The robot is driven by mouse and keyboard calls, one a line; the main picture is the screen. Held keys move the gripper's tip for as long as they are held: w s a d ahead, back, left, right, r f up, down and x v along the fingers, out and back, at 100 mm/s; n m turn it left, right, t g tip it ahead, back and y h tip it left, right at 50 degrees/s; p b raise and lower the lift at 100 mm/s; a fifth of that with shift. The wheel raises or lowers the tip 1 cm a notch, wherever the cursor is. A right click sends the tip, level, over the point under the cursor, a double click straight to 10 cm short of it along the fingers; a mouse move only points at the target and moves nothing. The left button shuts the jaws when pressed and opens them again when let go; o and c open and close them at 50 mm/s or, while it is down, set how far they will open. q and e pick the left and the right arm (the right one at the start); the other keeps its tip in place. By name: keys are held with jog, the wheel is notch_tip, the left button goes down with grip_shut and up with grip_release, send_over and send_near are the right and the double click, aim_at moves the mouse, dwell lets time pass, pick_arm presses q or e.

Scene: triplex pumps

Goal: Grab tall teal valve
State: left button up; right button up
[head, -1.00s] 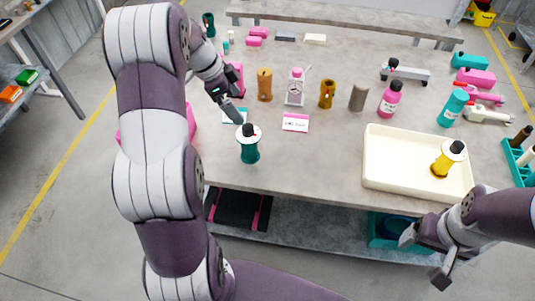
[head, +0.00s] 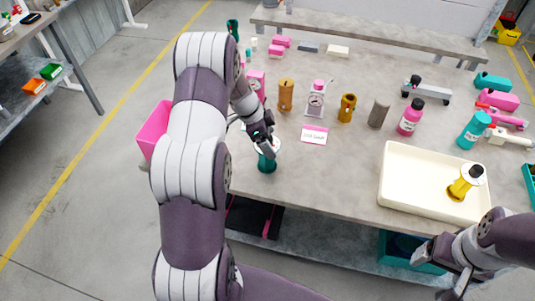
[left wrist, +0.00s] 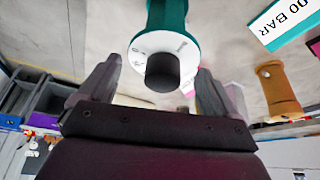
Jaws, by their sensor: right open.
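The tall teal valve (head: 266,164) stands upright on the table near its front edge; my left gripper partly hides its top in the head view. In the left wrist view, the teal body (left wrist: 172,14), white dial collar and black knob (left wrist: 163,72) show. My left gripper (head: 266,147) is at the valve's top. Its two fingers are spread wide, one on each side of the black knob, with gaps on both sides in the left wrist view (left wrist: 157,85). My right gripper (head: 442,268) is open and empty in front of the table.
A cream tray (head: 400,192) holding a yellow valve (head: 464,183) lies to the right. A pink-edged card (head: 314,135), an orange-brown cylinder (head: 286,95) and a scale (head: 316,103) stand behind. The tabletop (head: 320,175) between valve and tray is clear.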

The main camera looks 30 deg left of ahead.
pick_arm(q)
jog(key=c, duration=1.4)
jog(key=shift+o, duration=0.2)
jog(key=shift+a+r, duration=0.1)
